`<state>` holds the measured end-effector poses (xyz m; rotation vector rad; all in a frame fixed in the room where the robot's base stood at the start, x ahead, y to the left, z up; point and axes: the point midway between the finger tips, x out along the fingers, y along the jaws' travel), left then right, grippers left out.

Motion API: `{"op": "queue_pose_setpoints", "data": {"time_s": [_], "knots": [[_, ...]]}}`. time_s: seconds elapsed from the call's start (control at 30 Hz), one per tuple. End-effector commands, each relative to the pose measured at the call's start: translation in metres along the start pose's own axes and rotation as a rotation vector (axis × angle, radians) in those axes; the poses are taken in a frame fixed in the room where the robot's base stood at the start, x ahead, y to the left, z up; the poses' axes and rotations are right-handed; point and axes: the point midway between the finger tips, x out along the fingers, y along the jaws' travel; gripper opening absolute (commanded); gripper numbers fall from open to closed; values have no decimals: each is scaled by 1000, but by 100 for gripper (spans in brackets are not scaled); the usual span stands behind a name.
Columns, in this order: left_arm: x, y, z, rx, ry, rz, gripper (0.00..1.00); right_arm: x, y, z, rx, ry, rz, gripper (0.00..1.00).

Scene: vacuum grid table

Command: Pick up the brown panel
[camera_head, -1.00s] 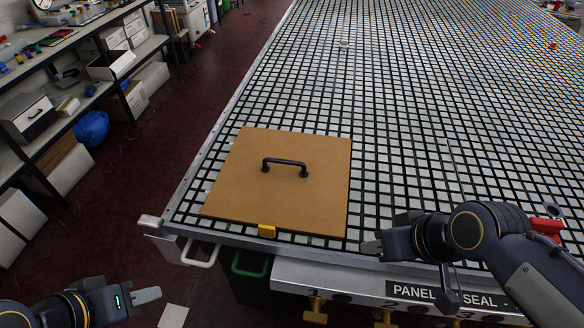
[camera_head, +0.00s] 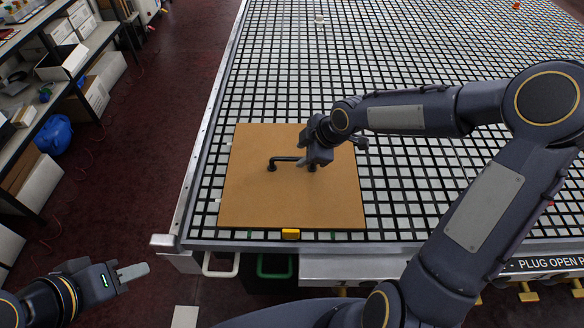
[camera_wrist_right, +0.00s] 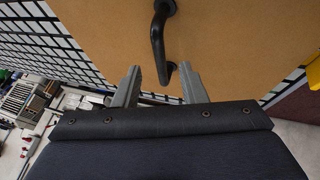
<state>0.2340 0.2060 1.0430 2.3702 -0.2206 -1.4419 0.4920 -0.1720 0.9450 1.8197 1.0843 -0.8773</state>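The brown panel (camera_head: 255,200) lies flat on the grid table at its near left corner. A black bar handle (camera_head: 284,159) stands on its top face. My right gripper (camera_head: 306,160) is over the panel at the right end of the handle and hides part of it. In the right wrist view my right gripper (camera_wrist_right: 161,74) has its two fingers apart. The black handle (camera_wrist_right: 158,35) runs toward the gap between them, and I see no grip on it. My left gripper (camera_head: 133,271) is off the table at lower left, away from the panel; its finger spacing is unclear.
The grid table (camera_head: 410,215) is mostly bare around the panel. A yellow block (camera_head: 290,234) sits at the panel's front edge. Shelves with boxes (camera_head: 90,100) stand at the left across a dark red floor. My right arm covers much of the table's right side.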

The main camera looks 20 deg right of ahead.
Motion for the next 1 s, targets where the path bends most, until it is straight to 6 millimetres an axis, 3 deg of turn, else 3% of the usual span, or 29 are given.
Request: {"op": "queue_pose_setpoints", "data": {"time_s": [0.33, 0.67, 0.97, 1.0], "knots": [[0, 0, 0, 0, 0, 0, 36, 48, -2, -8, 1, -1, -3, 38], [0, 0, 0, 0, 0, 0, 36, 56, -1, -7, 4, -1, 1, 38], [0, 0, 0, 0, 0, 0, 36, 56, -1, -7, 4, -1, 1, 0], [0, 0, 0, 0, 0, 0, 36, 56, -1, -7, 4, -1, 1, 0]]}}
